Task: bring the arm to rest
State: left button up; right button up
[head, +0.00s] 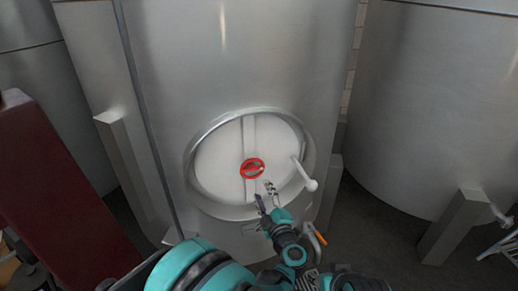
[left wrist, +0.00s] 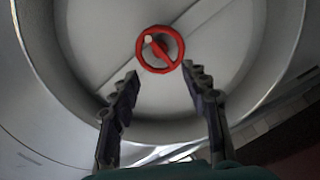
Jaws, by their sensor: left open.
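My left arm, teal and black, reaches up from the bottom of the head view. Its left gripper (head: 265,194) is in front of the lower part of a round hatch on a steel tank. In the left wrist view the two fingers of the left gripper (left wrist: 160,84) stand wide apart with nothing between them. A red handwheel (head: 252,168) sits at the middle of the hatch door (head: 222,160). In the left wrist view the red handwheel (left wrist: 160,49) is just beyond the fingertips, apart from them. My right gripper is not in view.
A pale lever handle (head: 308,182) sticks out at the hatch's right edge. The large steel tank (head: 230,60) fills the middle, with another tank (head: 430,100) at right. A dark red panel (head: 60,200) stands at left. Dark floor (head: 370,220) shows between the tanks.

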pick_arm(q)
notch_tip(320, 180, up, 15)
jog(key=s+a+m+t+h, duration=0.1)
jog(key=s+a+m+h, duration=0.1)
jog(key=m+h, duration=0.75)
jog(key=s+a+f+m+g+y, duration=0.2)
jog(key=s+a+f+g, duration=0.3)
jog(key=s+a+f, duration=0.4)
jog(key=s+a+f+m+g+y, duration=0.3)
jog(key=s+a+f+g, duration=0.3)
jog(key=s, duration=0.9)
jog(key=a+f+m, duration=0.1)
jog(key=a+f, duration=0.2)
jog(key=a, duration=0.1)
jog(key=shift+s+a, duration=0.3)
jog(key=shift+s, duration=0.1)
